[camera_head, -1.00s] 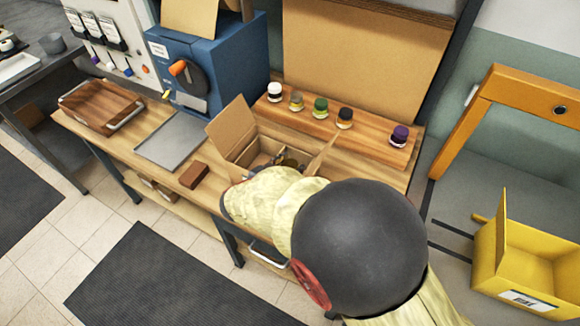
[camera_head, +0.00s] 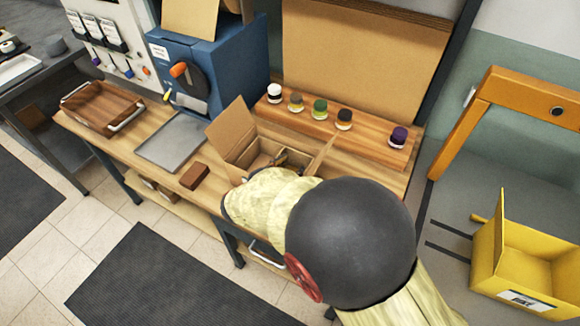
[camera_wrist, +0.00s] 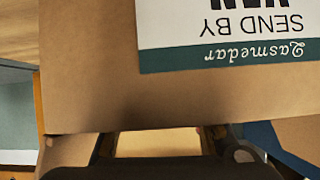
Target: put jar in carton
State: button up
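The open cardboard carton (camera_head: 233,137) stands on the wooden bench with its flaps up. Dividers show inside it. My gripper (camera_head: 284,158) is at the carton's right part, largely hidden by my arm. In the wrist view a labelled cardboard face (camera_wrist: 90,60) fills much of the picture, with dark gripper parts (camera_wrist: 160,145) below it. I cannot see whether the fingers hold anything. Jars with white (camera_head: 274,92), yellow-brown (camera_head: 296,101), green (camera_head: 320,108), black (camera_head: 344,118) and purple (camera_head: 398,136) lids stand on a raised wooden board behind the carton.
A brown block (camera_head: 194,176) and a grey tray (camera_head: 172,142) lie left of the carton. A wooden tray (camera_head: 102,106) is at the far left. A blue machine (camera_head: 225,65) stands behind. A yellow bin (camera_head: 525,262) is at the right. A cardboard panel (camera_head: 365,60) backs the board.

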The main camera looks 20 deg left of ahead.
jog(key=shift+s+d+f+b, duration=0.15)
jog(key=shift+f+b, duration=0.1)
jog(key=shift+b, duration=0.1)
jog(key=r+p+v, duration=0.1)
jog(key=p+v, duration=0.4)
jog(key=v, duration=0.7)
jog(key=w+d+r+y, duration=0.1)
jog(key=w+r+y, duration=0.4)
jog(key=w+r, duration=0.6)
jog(key=d+r+n+g+y, duration=0.2)
jog(key=d+r, duration=0.6)
jog(key=r, duration=0.1)
jog(key=s+d+g+h, duration=0.1)
jog(key=s+d+h, duration=0.1)
jog(key=s+d, duration=0.5)
jog(key=s+d+f+g+h, duration=0.1)
jog(key=s+d, duration=0.6)
jog(key=d, duration=0.8)
jog(key=s+d+g+h, duration=0.2)
jog(key=s+d, duration=0.5)
jog(key=d, duration=0.5)
jog(key=shift+f+g+h, duration=0.4)
jog(key=shift+h, duration=0.1)
